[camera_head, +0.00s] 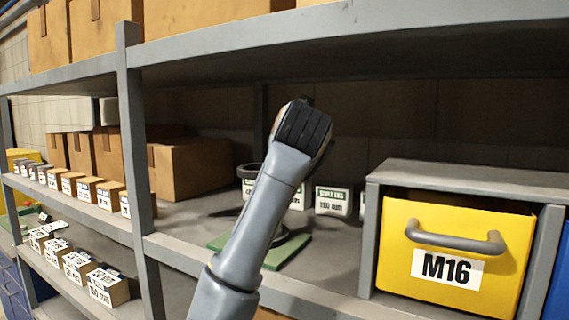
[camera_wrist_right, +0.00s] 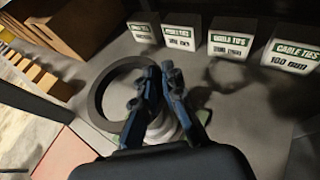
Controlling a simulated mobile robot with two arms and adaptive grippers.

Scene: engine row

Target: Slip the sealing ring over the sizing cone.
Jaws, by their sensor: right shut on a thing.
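The dark sealing ring (camera_wrist_right: 98,92) is in my right gripper (camera_wrist_right: 155,75), whose blue-black fingers are shut on the ring's right side in the right wrist view. The sizing cone, pale grey (camera_wrist_right: 163,128), shows partly below and behind the fingers. Its green base plate (camera_head: 290,252) stands on the shelf, with most of the cone hidden by my arm. The ring seems raised and left of the cone; the exact gap cannot be told.
White cable ties boxes (camera_wrist_right: 232,38) stand in a row behind the ring. A yellow M16 drawer (camera_head: 455,255) in a grey housing is at the right. Cardboard boxes (camera_head: 190,165) are at the left, and a shelf (camera_head: 350,40) hangs above.

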